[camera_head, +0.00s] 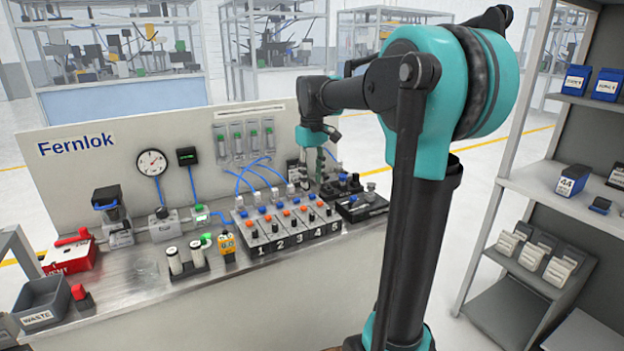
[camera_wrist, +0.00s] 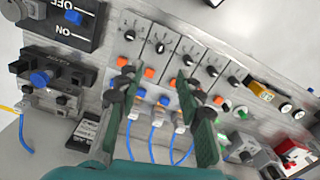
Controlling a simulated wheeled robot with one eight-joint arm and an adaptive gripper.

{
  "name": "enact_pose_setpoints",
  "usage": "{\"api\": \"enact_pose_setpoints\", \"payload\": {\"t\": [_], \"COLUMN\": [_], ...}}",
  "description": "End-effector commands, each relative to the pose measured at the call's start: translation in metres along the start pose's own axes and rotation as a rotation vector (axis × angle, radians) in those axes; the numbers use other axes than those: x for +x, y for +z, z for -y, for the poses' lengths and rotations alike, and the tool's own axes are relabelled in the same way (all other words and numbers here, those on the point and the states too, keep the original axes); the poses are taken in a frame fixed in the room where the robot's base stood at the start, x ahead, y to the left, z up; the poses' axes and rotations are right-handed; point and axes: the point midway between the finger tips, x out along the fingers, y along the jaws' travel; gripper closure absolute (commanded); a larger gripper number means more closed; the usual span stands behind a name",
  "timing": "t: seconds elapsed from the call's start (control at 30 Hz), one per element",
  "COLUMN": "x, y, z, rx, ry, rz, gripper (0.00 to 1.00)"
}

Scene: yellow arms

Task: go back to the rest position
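My teal arm reaches over the bench in the head view, with my gripper (camera_head: 320,158) pointing down near the right end of the numbered valve block (camera_head: 290,235). In the wrist view my gripper (camera_wrist: 157,90) has its two green fingers well apart. No object is held between them. The valve block (camera_wrist: 180,55), with its dark knobs and orange and blue buttons, lies beyond the fingertips. Blue tubes (camera_wrist: 155,143) show between the fingers. The head view does not show clearly whether the fingers touch anything.
The backboard (camera_head: 100,170) with a gauge (camera_head: 151,162) stands behind the bench. A black switch box (camera_head: 362,206) is right of the valve block. A grey waste bin (camera_head: 42,300) sits at the left end. Shelves (camera_head: 545,190) with boxes stand right of my arm.

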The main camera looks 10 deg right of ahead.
Motion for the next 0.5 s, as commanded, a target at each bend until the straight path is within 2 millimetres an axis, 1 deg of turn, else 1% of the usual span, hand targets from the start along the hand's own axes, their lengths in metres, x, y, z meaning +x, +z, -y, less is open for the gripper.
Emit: {"api": "enact_pose_setpoints", "payload": {"t": [0.07, 0.13, 0.17, 0.23, 0.27, 0.37, 0.4, 0.47, 0.5], "x": [0.001, 0.008, 0.013, 0.031, 0.042, 0.085, 0.103, 0.131, 0.148], "y": [0.001, 0.006, 0.010, 0.024, 0.032, 0.068, 0.084, 0.109, 0.125], "z": [0.000, 0.001, 0.002, 0.005, 0.007, 0.016, 0.021, 0.029, 0.035], "rx": [0.002, 0.014, 0.025, 0.062, 0.085, 0.174, 0.213, 0.272, 0.310], "ry": [0.001, 0.004, 0.007, 0.018, 0.023, 0.044, 0.052, 0.063, 0.069], "rz": [-0.001, -0.010, -0.016, -0.042, -0.056, -0.118, -0.145, -0.187, -0.214], "gripper": [0.63, 0.63, 0.63, 0.63, 0.63, 0.63, 0.63, 0.63, 0.63]}}
